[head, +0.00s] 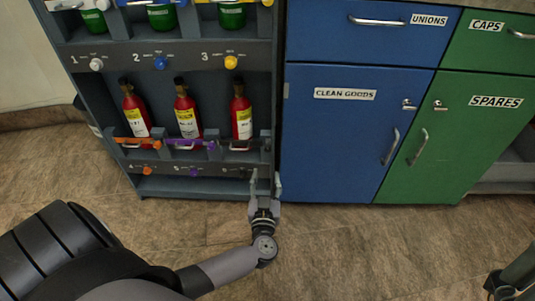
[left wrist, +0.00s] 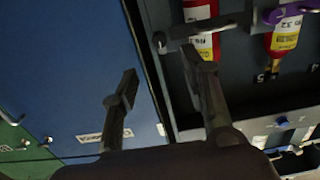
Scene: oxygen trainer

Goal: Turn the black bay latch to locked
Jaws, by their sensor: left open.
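The black bay latch (head: 242,146) is a dark bar across the front of the lower right bay, in front of a red cylinder (head: 242,117). In the left wrist view the dark latch bar (left wrist: 180,42) crosses the red cylinder (left wrist: 203,45), close to one fingertip. My left gripper (head: 265,180) is open and empty, upright at the rack's lower right edge, just below and right of the latch. Its two fingers are spread in the left wrist view (left wrist: 160,82); contact with the latch cannot be told. My right gripper (head: 505,283) is only partly visible at the lower right.
Orange (head: 133,142) and purple (head: 186,143) latches cross the neighbouring bays. A blue cabinet (head: 330,150) stands just right of the rack, with a green cabinet (head: 455,150) beyond it. The floor (head: 350,240) in front is clear.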

